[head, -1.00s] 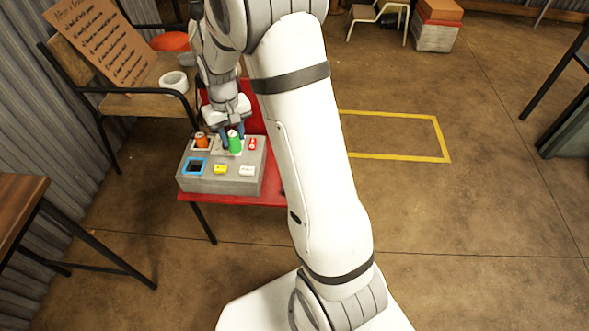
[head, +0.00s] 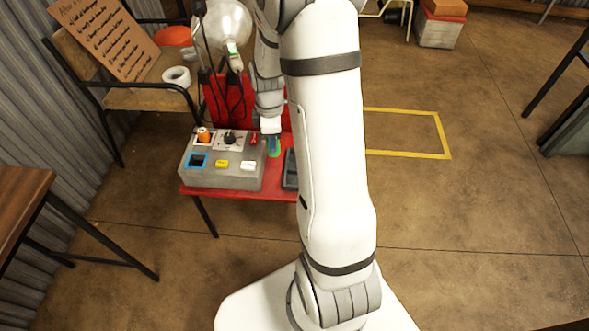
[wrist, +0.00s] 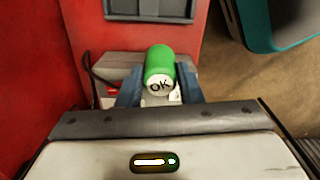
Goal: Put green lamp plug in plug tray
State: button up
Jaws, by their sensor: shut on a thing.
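The green lamp plug (head: 274,148) is held between the blue fingers of my gripper (head: 272,141). It is just right of the grey control panel (head: 222,182), over the red table (head: 240,193). In the wrist view the green plug (wrist: 160,64) shows its white end marked "OK", with a blue finger on each side. A dark grey tray (head: 289,172), likely the plug tray, lies on the table right of the panel, partly hidden by my arm. A grey tray-like thing (wrist: 150,8) shows at the top of the wrist view.
The panel carries an orange plug (head: 203,135), a red switch (head: 254,139), yellow and white buttons, a blue-framed square and a white plate with a dark round socket (head: 230,138). A glass lamp (head: 224,25) with black cables stands behind. A wooden chair (head: 150,98) is left.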

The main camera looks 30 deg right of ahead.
jog(key=s+d+n, duration=0.4)
jog(key=s+n, duration=0.1)
jog(key=n, duration=0.3)
notch_tip(320, 180, down, 11)
jog(key=b, duration=0.3)
jog(key=shift+r, duration=0.1)
jog(key=shift+b, duration=0.35)
jog(key=o, duration=1)
